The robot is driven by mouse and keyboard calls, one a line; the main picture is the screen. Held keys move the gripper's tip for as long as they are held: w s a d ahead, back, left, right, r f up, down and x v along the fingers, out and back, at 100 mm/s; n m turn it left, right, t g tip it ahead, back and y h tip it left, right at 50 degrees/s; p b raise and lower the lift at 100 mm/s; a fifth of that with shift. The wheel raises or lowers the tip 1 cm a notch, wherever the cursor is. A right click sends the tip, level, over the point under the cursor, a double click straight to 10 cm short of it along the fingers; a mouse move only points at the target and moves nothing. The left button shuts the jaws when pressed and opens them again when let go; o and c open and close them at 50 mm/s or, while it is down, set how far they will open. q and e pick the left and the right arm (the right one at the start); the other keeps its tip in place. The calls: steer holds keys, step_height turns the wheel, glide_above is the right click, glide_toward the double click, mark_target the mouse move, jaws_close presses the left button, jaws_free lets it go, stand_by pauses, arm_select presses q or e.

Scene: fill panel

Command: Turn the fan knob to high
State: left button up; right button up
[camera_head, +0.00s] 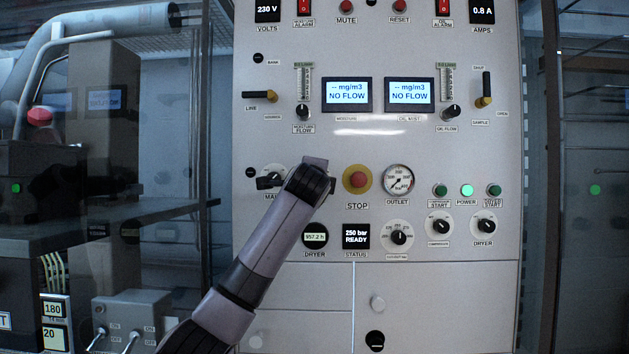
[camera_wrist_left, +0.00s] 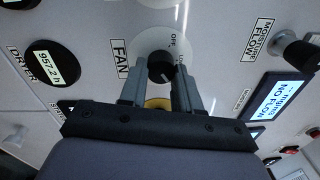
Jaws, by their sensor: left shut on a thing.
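The fan knob (camera_wrist_left: 161,69) is a dark round knob on a pale round dial, with the FAN label (camera_wrist_left: 119,58) beside it in the left wrist view. The dial shows OFF and part of another label; the rest is covered. My left gripper (camera_wrist_left: 161,88) has a finger on each side of the knob and is shut on it. I cannot clearly tell where the knob points. In the head view my left gripper (camera_head: 312,172) is against the panel between the MAIN switch and the STOP button, hiding the fan knob. My right gripper is not in view.
The red STOP button (camera_head: 358,180) sits just right of my gripper. The MAIN switch (camera_head: 270,180) is just left. The outlet gauge (camera_head: 398,181) is farther right. The dryer display (camera_head: 315,237) and status display (camera_head: 356,237) are below. A moisture flow knob (camera_head: 302,111) is above.

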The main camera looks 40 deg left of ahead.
arm_select(q)
steer(key=shift+f+m, duration=0.1)
steer(key=shift+m, duration=0.5)
steer(key=o, duration=1.1)
steer(key=shift+c, duration=0.2)
steer(key=b+v, duration=0.2)
steer(key=v, duration=0.5)
steer(key=shift+b, duration=0.3)
steer(key=shift+s, duration=0.1)
